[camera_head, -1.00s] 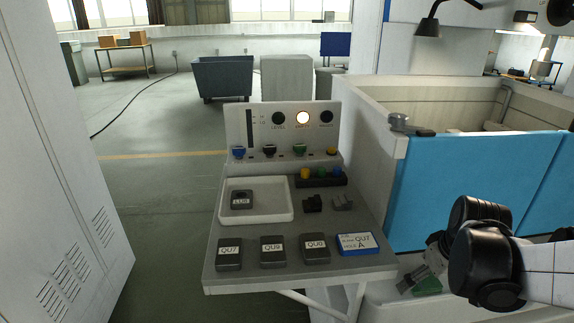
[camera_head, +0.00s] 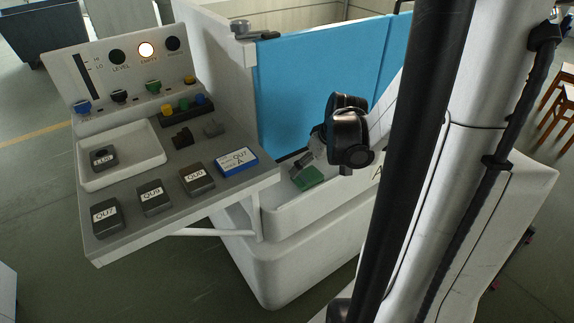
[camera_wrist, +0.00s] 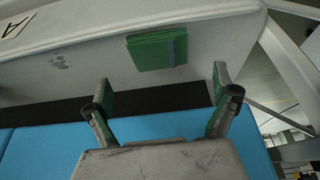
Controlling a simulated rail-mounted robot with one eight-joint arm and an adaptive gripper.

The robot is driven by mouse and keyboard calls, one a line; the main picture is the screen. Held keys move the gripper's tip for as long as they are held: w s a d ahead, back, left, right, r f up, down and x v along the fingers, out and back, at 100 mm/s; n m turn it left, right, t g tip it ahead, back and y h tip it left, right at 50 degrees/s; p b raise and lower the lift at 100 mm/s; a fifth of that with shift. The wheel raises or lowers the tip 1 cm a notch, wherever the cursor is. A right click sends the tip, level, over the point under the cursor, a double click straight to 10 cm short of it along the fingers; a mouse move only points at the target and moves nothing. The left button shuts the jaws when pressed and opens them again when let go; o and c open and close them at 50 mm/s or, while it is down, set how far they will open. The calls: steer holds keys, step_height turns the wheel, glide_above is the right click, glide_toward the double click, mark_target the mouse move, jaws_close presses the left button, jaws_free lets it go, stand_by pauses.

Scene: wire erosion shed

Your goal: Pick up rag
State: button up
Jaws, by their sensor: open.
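The rag (camera_wrist: 157,48) is a green folded square with a darker strip near one side. It lies flat on the white ledge in front of the blue panel. In the head view the rag (camera_head: 310,178) shows as a small green patch just below my gripper (camera_head: 302,164), partly covered by it. In the wrist view my gripper (camera_wrist: 163,90) is open and empty, with green pads on its fingers. The rag lies just beyond the fingertips, roughly between their lines and apart from them.
A blue panel (camera_head: 310,85) rises behind the ledge (camera_head: 285,225). Left of it stands a grey console (camera_head: 130,215) with labelled blocks, a white tray (camera_head: 140,170) and a blue-edged card (camera_head: 237,161).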

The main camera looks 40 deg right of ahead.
mark_target(306, 173)
steer(key=shift+b+x, duration=0.85)
steer(key=shift+x, duration=2.2)
steer(key=c, duration=1.3)
steer(key=shift+o, duration=0.2)
steer(key=shift+r, duration=0.1)
